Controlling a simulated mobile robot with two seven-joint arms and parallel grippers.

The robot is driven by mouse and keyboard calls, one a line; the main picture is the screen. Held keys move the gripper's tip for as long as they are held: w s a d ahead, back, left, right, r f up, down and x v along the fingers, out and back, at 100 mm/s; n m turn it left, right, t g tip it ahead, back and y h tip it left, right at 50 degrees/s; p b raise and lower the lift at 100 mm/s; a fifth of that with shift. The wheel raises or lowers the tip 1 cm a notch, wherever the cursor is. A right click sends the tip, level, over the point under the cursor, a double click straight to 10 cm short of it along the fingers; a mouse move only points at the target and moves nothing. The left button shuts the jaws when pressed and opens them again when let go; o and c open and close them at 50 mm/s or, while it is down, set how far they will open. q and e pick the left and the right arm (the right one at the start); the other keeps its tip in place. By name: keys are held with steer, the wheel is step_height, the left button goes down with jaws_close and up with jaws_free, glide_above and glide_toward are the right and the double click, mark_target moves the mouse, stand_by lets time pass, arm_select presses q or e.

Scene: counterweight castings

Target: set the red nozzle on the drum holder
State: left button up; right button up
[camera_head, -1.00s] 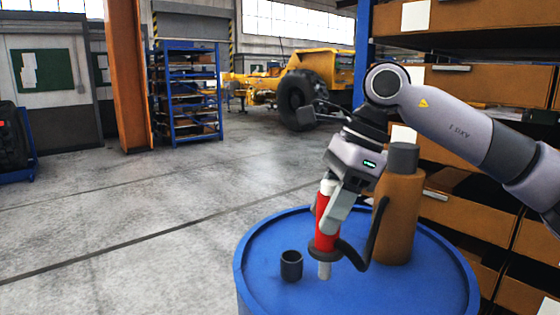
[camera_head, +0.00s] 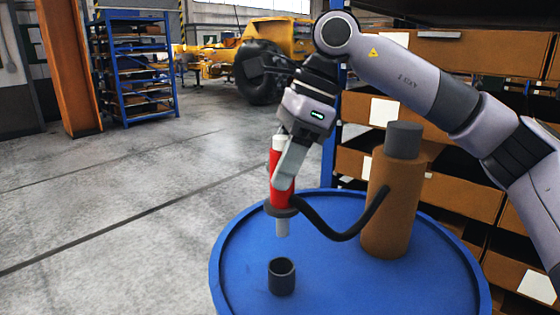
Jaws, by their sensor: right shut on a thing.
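The red nozzle (camera_head: 278,188) is upright in my right gripper (camera_head: 284,172), which is shut on it. Its pale tip points down and hangs above the drum holder (camera_head: 282,277), apart from it. The drum holder is a small dark open cup on the blue drum top (camera_head: 335,285). A black hose runs from the nozzle's dark collar to the brown bottle (camera_head: 393,205) with a grey cap. My left gripper is not in view.
The brown bottle stands on the right of the drum top, and the slack hose (camera_head: 345,236) hangs between it and the nozzle. Shelves with brown bins (camera_head: 470,110) stand close behind on the right. Open floor lies to the left.

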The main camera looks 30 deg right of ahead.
mark_target(295, 201)
steer(key=shift+f+b, duration=2.15)
steer(key=shift+f, duration=0.75)
steer(key=shift+a, duration=0.1)
steer(key=shift+f+b, duration=2.15)
steer(key=shift+f, duration=1.05)
steer(key=o, duration=1)
steer(key=shift+f, duration=0.1)
steer(key=shift+d+r, duration=0.2)
steer(key=shift+r, duration=0.4)
steer(key=v, duration=0.6)
steer(key=shift+p, duration=0.3)
